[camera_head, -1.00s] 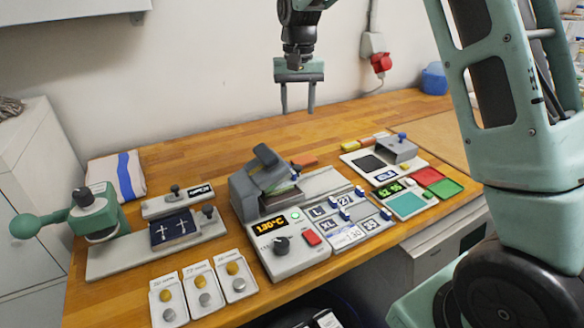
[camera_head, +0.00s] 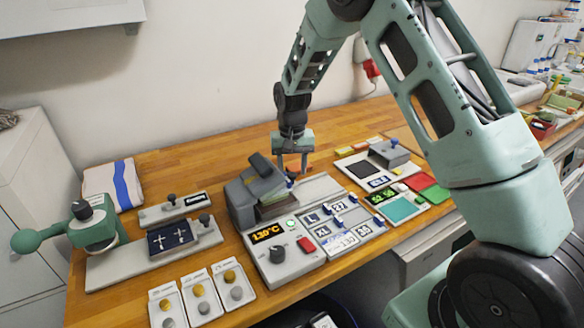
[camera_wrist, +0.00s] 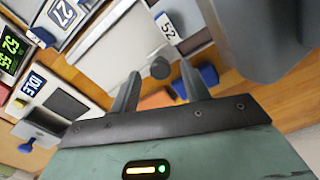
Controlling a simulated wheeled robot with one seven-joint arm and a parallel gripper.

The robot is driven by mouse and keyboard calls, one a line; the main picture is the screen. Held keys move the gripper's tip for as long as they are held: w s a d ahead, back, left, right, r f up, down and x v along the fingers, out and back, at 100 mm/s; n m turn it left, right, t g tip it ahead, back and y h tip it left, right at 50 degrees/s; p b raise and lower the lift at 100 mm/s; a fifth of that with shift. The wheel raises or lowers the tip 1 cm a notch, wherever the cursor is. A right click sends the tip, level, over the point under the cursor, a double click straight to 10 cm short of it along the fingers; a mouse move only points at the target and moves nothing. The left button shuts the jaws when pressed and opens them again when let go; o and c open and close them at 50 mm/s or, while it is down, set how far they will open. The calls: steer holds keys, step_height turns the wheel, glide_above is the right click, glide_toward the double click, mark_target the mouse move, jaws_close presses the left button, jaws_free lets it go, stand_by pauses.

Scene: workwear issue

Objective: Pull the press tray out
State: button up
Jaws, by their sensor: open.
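The grey heat press (camera_head: 243,198) stands mid-bench with its upper arm raised and a display reading 130°C. A pale flat slab (camera_head: 318,187), which looks like the press tray or its bed, runs right from it. In the wrist view the slab (camera_wrist: 115,42) lies beyond my fingers. A round grey knob (camera_wrist: 160,68) shows between the fingertips, apart from both. A blue knob (camera_wrist: 209,74) is partly behind the right finger. My gripper (camera_head: 292,170) is open and empty, pointing down just behind the press. I cannot tell its exact height above the knob.
The dark press body (camera_wrist: 265,35) is close on the right in the wrist view. An orange block (camera_wrist: 156,98) lies near the fingers. A size-label panel (camera_head: 340,222) is in front, a colour-pad station (camera_head: 408,207) to the right. Bare bench lies behind.

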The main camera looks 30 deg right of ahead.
steer(key=shift+f, duration=0.55)
jaws_close()
steer(key=d, duration=1.2)
steer(key=shift+d, duration=0.1)
jaws_free()
